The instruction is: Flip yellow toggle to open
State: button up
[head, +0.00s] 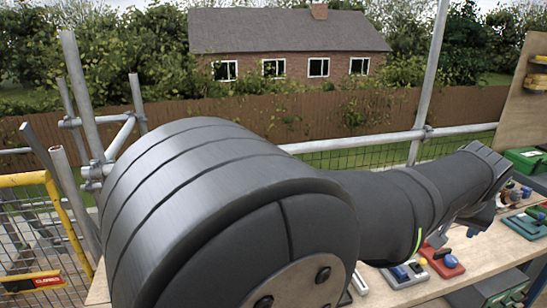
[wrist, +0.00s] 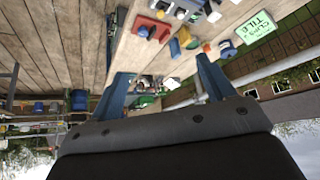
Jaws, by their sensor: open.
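In the wrist view, my gripper (wrist: 163,66) has its two blue fingers spread wide, with nothing between them. In the head view, a pale board (head: 403,279) with blue and small yellow parts lies on the bench, partly hidden by my arm. I cannot tell whether one of those parts is the yellow toggle, or which way it is set. In the wrist view, small red, blue and yellow devices, including a red block (wrist: 150,28), show beyond the fingertips and apart from them. My arm covers much of the head view.
A red-based device with a blue knob (head: 450,262) sits on the wooden bench (head: 490,255). A green-based device (head: 527,222) and a green case (head: 524,159) are at the right. A green-and-white sign (wrist: 257,28) shows in the wrist view. Scaffold poles (head: 430,80) stand behind.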

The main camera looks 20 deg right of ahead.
jog(key=shift+f, duration=0.1)
jog(key=c, duration=0.7)
jog(key=shift+f+m, duration=0.3)
jog(key=c, duration=0.4)
jog(key=f+m, duration=0.1)
jog(key=f, duration=0.1)
jog(key=f+m+t+y, duration=0.1)
jog(key=f+m, duration=0.1)
jog(key=d+f+m, duration=0.1)
jog(key=m, duration=0.1)
jog(key=shift+w+d+f+y, duration=0.1)
jog(key=shift+w+f+y, duration=0.3)
grip_shut()
jog(key=s+d+f+m+t, duration=0.2)
jog(key=f+m, duration=0.6)
jog(key=m, duration=0.5)
jog(key=s+d+f+m+t+h, duration=0.1)
jog(key=d+f+m+t, duration=0.2)
jog(key=f+m, duration=0.6)
jog(key=shift+s+d+f+m+t, duration=0.35)
jog(key=shift+d+m, duration=0.15)
jog(key=shift+m, duration=1.8)
